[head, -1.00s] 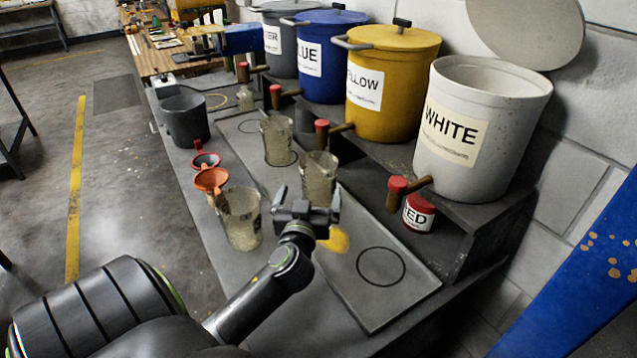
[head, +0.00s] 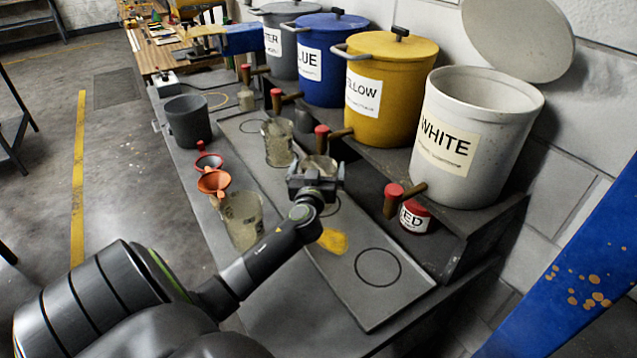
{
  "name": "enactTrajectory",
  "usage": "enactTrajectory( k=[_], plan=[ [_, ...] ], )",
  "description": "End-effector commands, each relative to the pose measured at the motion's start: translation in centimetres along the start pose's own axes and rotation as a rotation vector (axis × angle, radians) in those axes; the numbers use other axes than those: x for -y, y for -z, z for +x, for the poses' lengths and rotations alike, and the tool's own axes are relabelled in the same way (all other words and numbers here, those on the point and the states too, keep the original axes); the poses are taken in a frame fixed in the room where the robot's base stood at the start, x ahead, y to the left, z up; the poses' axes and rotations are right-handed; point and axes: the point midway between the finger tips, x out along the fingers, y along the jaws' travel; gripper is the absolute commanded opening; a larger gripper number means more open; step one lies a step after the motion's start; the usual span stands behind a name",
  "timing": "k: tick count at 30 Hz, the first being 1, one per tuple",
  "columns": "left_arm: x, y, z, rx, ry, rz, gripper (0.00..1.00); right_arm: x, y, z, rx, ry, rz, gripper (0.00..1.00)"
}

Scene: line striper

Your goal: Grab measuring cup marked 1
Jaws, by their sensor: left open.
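Three clear, tan-tinted measuring cups stand on the bench; I cannot read which is marked 1. The near cup (head: 242,222) stands left of my left arm. The far cup (head: 278,145) stands upright on the grey board. The middle cup (head: 321,162) is mostly hidden behind my left gripper (head: 317,171), with only its upper part showing. The left gripper is open, its fingers reaching forward at the two sides of that cup. I cannot tell whether they touch it. My right gripper is out of view.
White (head: 477,140), yellow (head: 393,90), blue (head: 325,60) and grey buckets stand on a raised shelf, with red-handled taps in front. A red can (head: 414,217), funnels (head: 214,183), a dark pot (head: 188,120) and a yellow spill (head: 332,241) are nearby. The board's near end is clear.

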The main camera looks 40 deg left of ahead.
Motion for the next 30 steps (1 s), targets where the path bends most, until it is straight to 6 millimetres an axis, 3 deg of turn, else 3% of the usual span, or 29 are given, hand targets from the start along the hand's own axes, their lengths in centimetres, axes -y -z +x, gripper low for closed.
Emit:
enactTrajectory(
  k=[4, 12, 23, 30],
  plan=[
    [0.03, 0.06, 1.03, 0.0, 0.0, 0.002, 1.0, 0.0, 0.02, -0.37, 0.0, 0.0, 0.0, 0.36],
    [0.03, -0.03, 1.17, 0.0, 0.0, 0.0, 1.0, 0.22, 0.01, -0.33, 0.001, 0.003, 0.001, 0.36],
    [0.03, -0.05, 1.15, 0.0, 0.0, 0.0, 0.54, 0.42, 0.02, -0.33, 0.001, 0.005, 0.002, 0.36],
    [0.02, -0.01, 1.14, 0.0, 0.0, 0.0, 0.52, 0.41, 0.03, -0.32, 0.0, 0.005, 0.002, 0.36]
  ],
)
